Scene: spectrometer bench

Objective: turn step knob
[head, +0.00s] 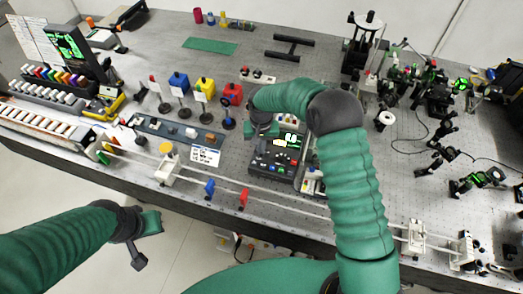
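A dark control box (270,166) with a lit green display (292,139) and a row of small knobs and coloured buttons stands near the front middle of the bench. Which of its controls is the step knob is too small to tell. My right arm reaches in from the bottom right and bends back left. My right gripper (262,128) is over the upper left part of the box and hides some of it. Its fingers are too small and dark to tell open from shut, or contact. My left gripper (146,240) hangs in front of the bench, away from everything; its finger gap is unclear.
A long rail (225,182) with blue and red holders (244,198) runs along the front edge. Coloured filter stands (204,92) are left of the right gripper. Optics mounts (440,100) fill the right side. A green mat (209,46) lies at the back.

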